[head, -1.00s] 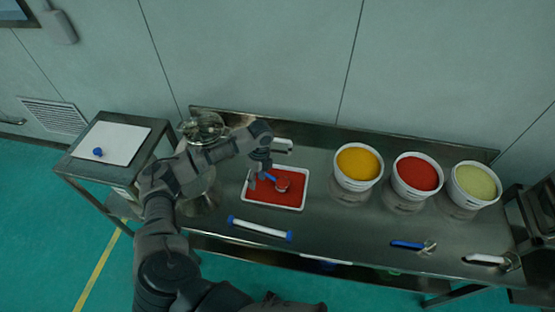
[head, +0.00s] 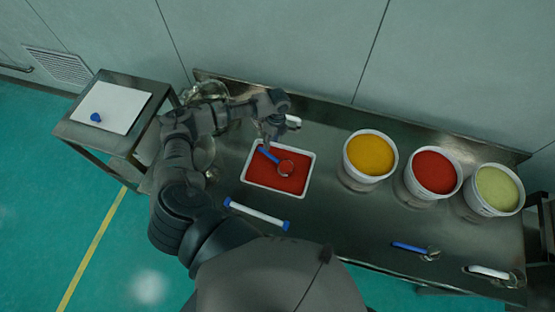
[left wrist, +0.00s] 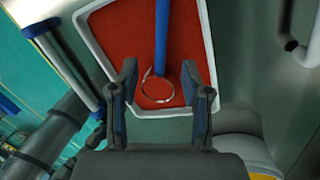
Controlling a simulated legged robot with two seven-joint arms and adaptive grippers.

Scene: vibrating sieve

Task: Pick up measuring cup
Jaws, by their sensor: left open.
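The measuring cup with a blue handle lies in a white tray (head: 248,177) of red powder; its round bowl (head: 286,168) is toward the tray's middle and its handle (head: 268,154) points to the back left. My left gripper (head: 271,136) is open and empty, at the tray's back edge by the handle end. In the left wrist view the open fingers (left wrist: 163,92) frame the cup's ring-shaped bowl (left wrist: 158,93), and the blue handle (left wrist: 161,38) runs up between them. I cannot tell the height gap. My right gripper is not in view.
White buckets of yellow (head: 370,156), red (head: 434,174) and green (head: 496,190) powder stand to the right. A blue-and-white bar (head: 257,214) lies in front of the tray. A blue-handled scoop (head: 410,247) and a white-handled scoop (head: 488,271) lie front right.

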